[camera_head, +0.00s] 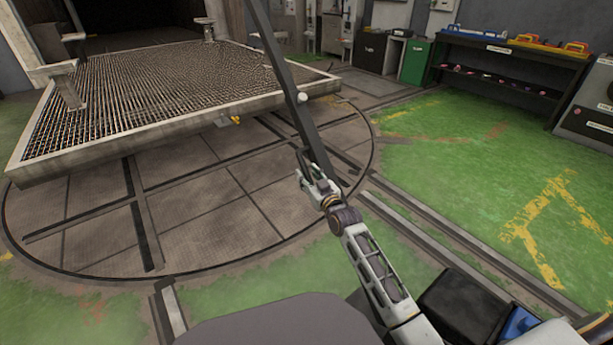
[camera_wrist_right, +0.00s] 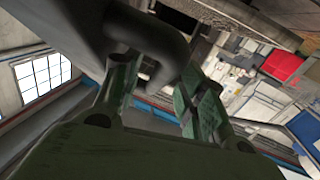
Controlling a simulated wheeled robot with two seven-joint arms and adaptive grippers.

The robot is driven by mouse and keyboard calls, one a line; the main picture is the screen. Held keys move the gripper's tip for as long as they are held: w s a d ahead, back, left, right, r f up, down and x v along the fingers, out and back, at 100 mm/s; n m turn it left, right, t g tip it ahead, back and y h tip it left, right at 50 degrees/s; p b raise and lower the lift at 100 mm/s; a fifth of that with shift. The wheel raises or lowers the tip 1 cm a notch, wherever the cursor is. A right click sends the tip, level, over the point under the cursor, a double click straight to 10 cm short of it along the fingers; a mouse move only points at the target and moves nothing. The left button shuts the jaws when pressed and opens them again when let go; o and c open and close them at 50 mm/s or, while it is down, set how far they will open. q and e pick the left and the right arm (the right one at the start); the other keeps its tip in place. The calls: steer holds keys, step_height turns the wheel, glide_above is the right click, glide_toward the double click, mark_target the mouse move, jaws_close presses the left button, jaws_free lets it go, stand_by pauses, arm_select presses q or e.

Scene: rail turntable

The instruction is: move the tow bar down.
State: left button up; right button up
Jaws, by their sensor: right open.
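The tow bar (camera_head: 290,85) is a long dark beam. In the head view it slants from the top edge down to the right and ends near my right gripper (camera_head: 308,170). In the right wrist view a thick dark curved handle of the tow bar (camera_wrist_right: 165,38) loops between the two fingers. My right gripper (camera_wrist_right: 160,82) is open around this handle, and I cannot tell whether the fingers touch it. My left gripper is not in view.
The grated platform (camera_head: 95,165) stands at the left above the round turntable floor (camera_head: 215,205). Rails (camera_head: 440,240) run along the right. Green floor (camera_head: 455,165) is clear at the right. A shelf with tools (camera_head: 510,62) and a green cabinet (camera_head: 414,62) stand at the back.

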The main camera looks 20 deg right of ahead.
steer(key=shift+w+a, duration=0.15)
steer(key=shift+w, duration=0.65)
jaws_close()
